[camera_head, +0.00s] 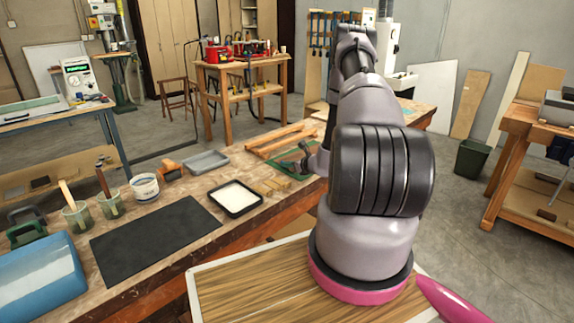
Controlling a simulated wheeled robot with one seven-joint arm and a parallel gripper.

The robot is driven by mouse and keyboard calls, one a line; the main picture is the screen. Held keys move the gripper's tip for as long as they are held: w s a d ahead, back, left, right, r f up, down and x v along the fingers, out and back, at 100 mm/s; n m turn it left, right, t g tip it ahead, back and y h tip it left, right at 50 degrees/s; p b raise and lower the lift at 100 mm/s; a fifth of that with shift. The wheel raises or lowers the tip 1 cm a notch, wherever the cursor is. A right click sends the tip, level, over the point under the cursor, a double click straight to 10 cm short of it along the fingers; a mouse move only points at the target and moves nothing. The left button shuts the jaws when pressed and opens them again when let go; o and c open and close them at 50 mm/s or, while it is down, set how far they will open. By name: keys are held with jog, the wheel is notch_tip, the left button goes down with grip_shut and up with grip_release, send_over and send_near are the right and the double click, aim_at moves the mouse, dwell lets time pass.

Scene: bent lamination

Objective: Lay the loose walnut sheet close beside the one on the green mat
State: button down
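The green mat (286,166) lies on the long wooden workbench, just left of my arm, and is partly hidden by it. I cannot make out a walnut sheet on it, nor tell which nearby piece is the loose walnut sheet. My gripper (304,158) is a small dark shape over or beside the mat at the left edge of my arm. Its fingers are too small and too much covered to tell whether they are open or hold anything.
A black flat sheet (155,236), a white-filled tray (236,197), a grey tray (206,161), small wood blocks (272,186) and a wooden frame (278,139) lie on the bench (212,232). Brush pots (110,205) and a blue container (42,281) stand left.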

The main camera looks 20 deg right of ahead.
jog(key=shift+d+f, duration=0.1)
jog(key=shift+d, duration=0.2)
dwell(1.2)
dwell(0.6)
jog(key=c, duration=0.5)
grip_release()
jog(key=shift+r, duration=2.95)
